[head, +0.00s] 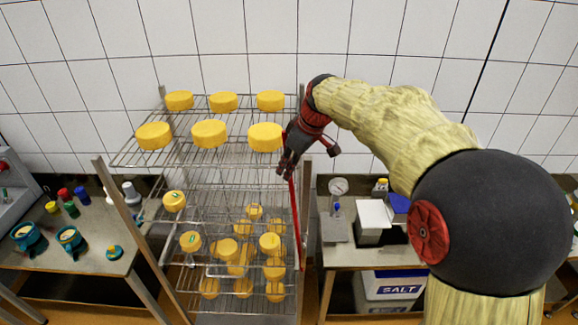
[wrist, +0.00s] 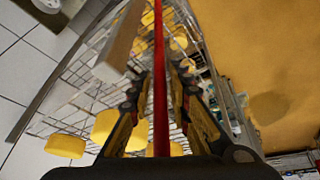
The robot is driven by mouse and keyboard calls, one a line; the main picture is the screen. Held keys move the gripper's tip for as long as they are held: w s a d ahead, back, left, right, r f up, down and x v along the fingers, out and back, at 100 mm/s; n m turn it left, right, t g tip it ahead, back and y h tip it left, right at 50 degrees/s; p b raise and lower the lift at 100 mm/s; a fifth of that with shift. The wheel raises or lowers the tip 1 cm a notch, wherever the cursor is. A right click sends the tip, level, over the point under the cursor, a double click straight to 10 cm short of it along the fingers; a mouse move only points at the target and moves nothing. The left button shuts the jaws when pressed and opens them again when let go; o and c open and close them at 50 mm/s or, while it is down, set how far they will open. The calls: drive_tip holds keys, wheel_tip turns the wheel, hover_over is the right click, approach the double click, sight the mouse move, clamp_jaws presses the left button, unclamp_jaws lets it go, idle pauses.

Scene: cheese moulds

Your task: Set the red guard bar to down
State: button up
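The red guard bar (head: 295,215) stands nearly upright along the right side of the wire rack in the head view. In the wrist view the red bar (wrist: 160,85) runs lengthwise between the two fingers of my gripper (wrist: 162,82). The fingers are apart, with a gap visible on both sides of the bar, so my gripper is open around it. I cannot tell whether either fingertip touches the bar.
The wire rack (head: 185,150) holds several yellow cheeses on its shelves, some close to the left of my gripper. A table (head: 340,256) with a gauge and white boxes stands to the right, with a SALT box (head: 391,287) below. Another table (head: 95,235) is at the left.

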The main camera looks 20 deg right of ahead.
drive_tip(key=shift+c, duration=0.5)
drive_tip(key=c, duration=0.4)
drive_tip(key=shift+r, duration=0.1)
